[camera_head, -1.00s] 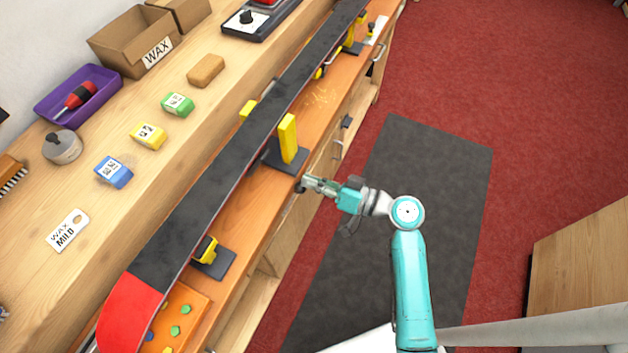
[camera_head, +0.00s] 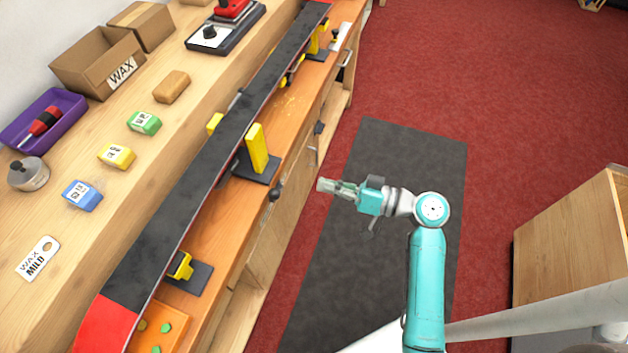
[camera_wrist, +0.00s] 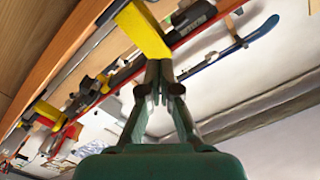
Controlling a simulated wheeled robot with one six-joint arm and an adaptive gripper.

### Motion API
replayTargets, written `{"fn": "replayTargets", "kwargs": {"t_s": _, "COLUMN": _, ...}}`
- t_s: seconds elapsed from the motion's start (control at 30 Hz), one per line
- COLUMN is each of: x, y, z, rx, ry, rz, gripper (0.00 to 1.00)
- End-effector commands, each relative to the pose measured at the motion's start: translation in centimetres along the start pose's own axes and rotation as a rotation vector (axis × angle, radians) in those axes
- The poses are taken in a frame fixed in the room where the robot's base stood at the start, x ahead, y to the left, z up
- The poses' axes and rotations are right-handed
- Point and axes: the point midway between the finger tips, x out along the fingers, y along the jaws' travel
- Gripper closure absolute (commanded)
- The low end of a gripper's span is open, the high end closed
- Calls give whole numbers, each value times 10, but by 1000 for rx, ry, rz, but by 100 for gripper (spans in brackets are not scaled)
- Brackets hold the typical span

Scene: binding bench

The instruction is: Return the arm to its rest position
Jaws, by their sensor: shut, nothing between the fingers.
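My teal arm reaches left over the dark floor mat in the head view. My gripper (camera_head: 328,186) is shut and empty, in the air to the right of the bench's front edge. In the wrist view my gripper (camera_wrist: 161,70) shows with its fingertips together, with a yellow block (camera_wrist: 142,28) behind them and no visible hold on it.
A long black snowboard-like board (camera_head: 205,165) with a red end lies along the bench on yellow-padded supports (camera_head: 257,150). Wax blocks, a purple tray (camera_head: 14,138) and cardboard boxes (camera_head: 95,65) stand behind it. The dark mat (camera_head: 345,270) is clear. A wooden cabinet (camera_head: 570,240) stands at right.

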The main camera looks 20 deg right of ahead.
Motion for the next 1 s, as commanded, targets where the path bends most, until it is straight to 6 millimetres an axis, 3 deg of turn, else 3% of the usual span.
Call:
{"fn": "replayTargets", "kwargs": {"t_s": 0.2, "x": -8, "y": 0, "z": 0, "rx": 0, "ry": 1, "rz": 0, "gripper": 100}}
{"fn": "replayTargets", "kwargs": {"t_s": 0.77, "x": -8, "y": 0, "z": 1, "rx": 2, "ry": 0, "rz": 3, "gripper": 100}}
{"fn": "replayTargets", "kwargs": {"t_s": 0.87, "x": -6, "y": 1, "z": 11, "rx": 25, "ry": -2, "rz": 31, "gripper": 100}}
{"fn": "replayTargets", "kwargs": {"t_s": 1.0, "x": -2, "y": 4, "z": 48, "rx": 94, "ry": -11, "rz": 152, "gripper": 100}}
